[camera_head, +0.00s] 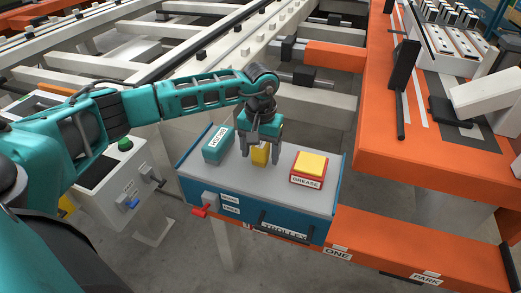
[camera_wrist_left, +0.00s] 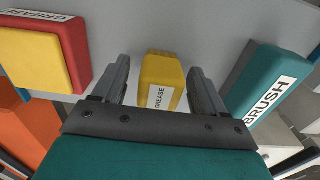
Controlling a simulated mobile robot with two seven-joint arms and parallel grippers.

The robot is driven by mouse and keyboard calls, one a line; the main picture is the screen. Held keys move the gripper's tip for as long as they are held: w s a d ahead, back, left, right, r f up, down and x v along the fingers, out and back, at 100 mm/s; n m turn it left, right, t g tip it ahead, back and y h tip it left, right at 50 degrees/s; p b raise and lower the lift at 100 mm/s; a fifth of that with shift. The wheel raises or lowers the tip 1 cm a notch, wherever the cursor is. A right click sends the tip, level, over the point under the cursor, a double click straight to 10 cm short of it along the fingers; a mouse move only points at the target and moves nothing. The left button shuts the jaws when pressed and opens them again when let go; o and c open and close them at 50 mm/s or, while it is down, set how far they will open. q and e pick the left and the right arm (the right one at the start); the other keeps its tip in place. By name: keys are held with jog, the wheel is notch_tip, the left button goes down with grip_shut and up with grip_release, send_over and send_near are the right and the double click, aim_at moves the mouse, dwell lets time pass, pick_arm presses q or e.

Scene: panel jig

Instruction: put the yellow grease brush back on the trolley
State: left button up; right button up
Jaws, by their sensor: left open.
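The yellow grease brush (camera_head: 260,156) stands on the grey top of the blue-sided trolley (camera_head: 232,180), between the teal BRUSH block and the red GREASE block. Its GREASE label shows in the left wrist view (camera_wrist_left: 160,84). My left gripper (camera_head: 261,149) points down over the trolley, with one finger on each side of the brush. In the left wrist view the fingers (camera_wrist_left: 162,88) are open, with gaps between them and the brush. My right gripper is not in view.
The teal BRUSH block (camera_head: 217,145) and the red GREASE block with yellow top (camera_head: 309,168) stand close on either side. A control box with a green button (camera_head: 125,144) is at left. An orange bench (camera_head: 440,150) stands at right, and white rails run behind.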

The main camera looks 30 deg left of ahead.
pick_arm(q)
jog(key=shift+r, duration=0.3)
notch_tip(320, 180, up, 12)
jog(key=shift+f+p, duration=0.15)
jog(key=shift+p, duration=0.25)
